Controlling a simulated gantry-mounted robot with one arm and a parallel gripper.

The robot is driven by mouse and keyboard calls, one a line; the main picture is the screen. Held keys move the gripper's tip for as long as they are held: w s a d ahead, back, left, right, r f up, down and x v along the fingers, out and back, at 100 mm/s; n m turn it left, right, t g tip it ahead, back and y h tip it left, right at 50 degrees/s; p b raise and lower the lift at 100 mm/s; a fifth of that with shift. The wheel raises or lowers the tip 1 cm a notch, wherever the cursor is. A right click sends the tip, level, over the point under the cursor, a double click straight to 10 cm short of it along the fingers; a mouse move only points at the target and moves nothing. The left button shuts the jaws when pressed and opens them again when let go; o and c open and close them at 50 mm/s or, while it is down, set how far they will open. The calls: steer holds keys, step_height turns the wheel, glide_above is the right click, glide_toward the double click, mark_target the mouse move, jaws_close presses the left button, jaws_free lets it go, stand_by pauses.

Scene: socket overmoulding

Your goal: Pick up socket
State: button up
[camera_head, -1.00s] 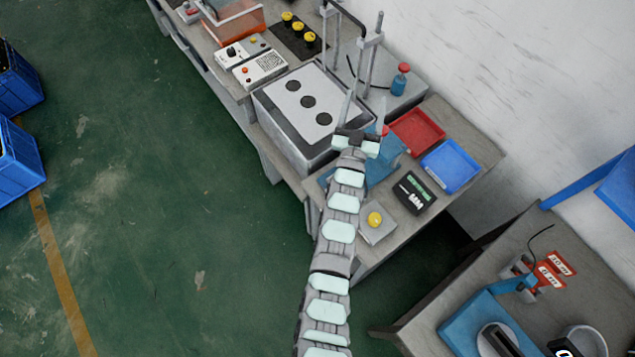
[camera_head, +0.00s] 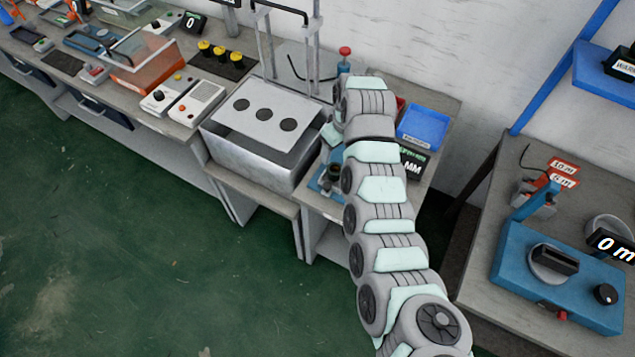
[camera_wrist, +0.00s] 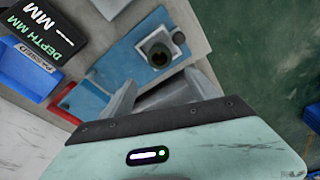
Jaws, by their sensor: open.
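A dark round part (camera_wrist: 160,55), which looks like the socket, stands in a pale square holder on a blue plate (camera_wrist: 122,52) in the wrist view. A dark upright part on a blue base also shows left of my arm in the head view (camera_head: 333,172). My gripper (camera_wrist: 160,80) is open and empty. Its two fingers point toward the dark part, with their tips short of it in the wrist picture. I cannot tell the height between them. In the head view my arm hides most of the gripper and part of the bench there.
A blue tray (camera_head: 423,126) and a black depth display (camera_head: 412,160) lie right of my arm. A grey box with a three-hole top (camera_head: 265,115) and a tall post frame stand to the left. Several yellow-topped parts (camera_head: 219,53) sit on a dark mat beyond.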

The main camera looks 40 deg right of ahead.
steer(key=s, duration=0.1)
glide_above(335, 169)
steer(key=s+a, duration=0.1)
steer(key=s, duration=0.1)
step_height(335, 169, down, 5)
steer(key=shift+f, duration=0.15)
steer(key=shift+w+f+b, duration=0.25)
steer(key=shift+f+b, duration=0.2)
steer(key=shift+f, duration=0.85)
steer(key=shift+w+f+b, duration=0.25)
steer(key=shift+f+b, duration=0.15)
steer(key=shift+f, duration=0.9)
steer(key=shift+c, duration=0.6)
jaws_close()
steer(key=shift+r, duration=0.1)
